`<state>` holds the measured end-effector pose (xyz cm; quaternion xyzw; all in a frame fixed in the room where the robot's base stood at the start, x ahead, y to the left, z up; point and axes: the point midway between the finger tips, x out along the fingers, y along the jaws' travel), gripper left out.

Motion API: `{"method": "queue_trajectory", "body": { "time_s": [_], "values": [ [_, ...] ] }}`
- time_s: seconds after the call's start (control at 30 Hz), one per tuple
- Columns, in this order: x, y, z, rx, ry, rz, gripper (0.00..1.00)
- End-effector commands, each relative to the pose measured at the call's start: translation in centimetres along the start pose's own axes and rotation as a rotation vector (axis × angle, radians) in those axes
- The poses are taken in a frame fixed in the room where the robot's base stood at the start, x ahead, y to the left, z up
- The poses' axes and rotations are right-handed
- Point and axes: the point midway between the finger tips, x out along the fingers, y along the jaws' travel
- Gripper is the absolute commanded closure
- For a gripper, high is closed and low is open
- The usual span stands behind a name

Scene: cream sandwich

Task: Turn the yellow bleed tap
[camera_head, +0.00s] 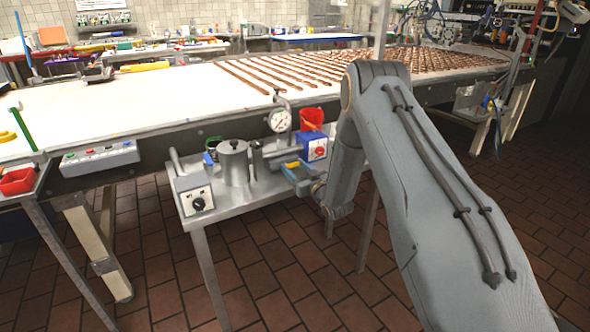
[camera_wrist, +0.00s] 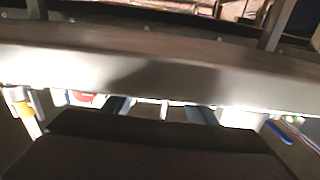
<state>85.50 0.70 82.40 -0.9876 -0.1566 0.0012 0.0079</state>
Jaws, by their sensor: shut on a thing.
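The yellow bleed tap (camera_head: 292,164) shows as a small yellow piece on the small steel side table, below the round pressure gauge (camera_head: 279,120). My gripper (camera_head: 296,174) is at the tap, with its blue fingers shut on it. Part of the tap is hidden by the fingers. In the wrist view, two blue fingers of my gripper (camera_wrist: 160,110) show only in part, behind a broad grey metal band and a dark block. The tap cannot be made out there.
A steel pot (camera_head: 233,162) and a grey box with a black knob (camera_head: 195,195) stand left of my gripper. A blue box with a red knob (camera_head: 315,148) is close by on the right. The long white conveyor table (camera_head: 150,100) runs behind. Tiled floor is free in front.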

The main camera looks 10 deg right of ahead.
Motion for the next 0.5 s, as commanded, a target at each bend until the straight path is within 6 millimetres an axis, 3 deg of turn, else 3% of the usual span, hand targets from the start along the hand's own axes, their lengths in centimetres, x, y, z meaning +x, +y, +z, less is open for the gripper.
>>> {"method": "queue_trajectory", "body": {
  "time_s": [0.1, 0.13, 0.23, 0.5],
  "values": [
    [-0.01, 0.04, -0.02, 0.001, 0.0, 0.001, 0.71],
    [-0.01, 0.04, -0.02, 0.001, 0.0, 0.001, 0.47],
    [-0.01, 0.04, -0.02, 0.0, 0.0, 0.001, 0.3],
    [-0.03, 0.02, 0.0, -0.001, 0.0, 0.001, 0.3]
  ]
}}
